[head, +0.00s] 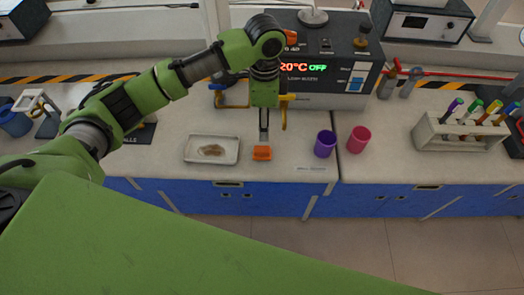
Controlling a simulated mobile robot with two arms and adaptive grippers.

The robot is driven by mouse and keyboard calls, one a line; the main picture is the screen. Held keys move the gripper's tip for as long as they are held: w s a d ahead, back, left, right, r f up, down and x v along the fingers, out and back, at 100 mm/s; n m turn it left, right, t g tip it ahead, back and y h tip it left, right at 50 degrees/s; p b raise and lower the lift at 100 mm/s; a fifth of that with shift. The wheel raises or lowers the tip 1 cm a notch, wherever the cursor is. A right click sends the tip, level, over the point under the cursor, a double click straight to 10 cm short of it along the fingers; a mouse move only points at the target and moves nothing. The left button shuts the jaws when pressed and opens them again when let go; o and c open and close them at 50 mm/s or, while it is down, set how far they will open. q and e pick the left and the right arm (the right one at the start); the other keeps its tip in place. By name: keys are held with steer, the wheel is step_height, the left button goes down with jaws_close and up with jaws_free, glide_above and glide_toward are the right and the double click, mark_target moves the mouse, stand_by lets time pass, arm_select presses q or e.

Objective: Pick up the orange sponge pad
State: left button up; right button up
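The orange sponge pad (262,153) is a small block on the white bench top, near its front edge. My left gripper (264,137) points down just above and behind the pad. The pad appears to rest on the bench. My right gripper is not in view.
A shallow white tray (190,154) with a brownish patch in it lies left of the pad. A purple cup (325,144) and a pink cup (358,139) stand to the right. A device with a lit display (330,75) stands behind. A tube rack (430,137) is at far right.

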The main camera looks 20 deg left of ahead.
arm_select(q)
steer(key=p, duration=0.1)
glide_above(262, 149)
steer(key=f, duration=0.8)
steer(key=shift+w+d+f, duration=0.15)
steer(key=shift+w, duration=0.05)
steer(key=f+p, duration=0.1)
steer(key=f, duration=0.1)
steer(key=f+p, duration=0.1)
steer(key=f, duration=0.2)
steer(key=shift+s+a, duration=0.2)
steer(key=shift+f, duration=0.15)
steer(key=c, duration=1.1)
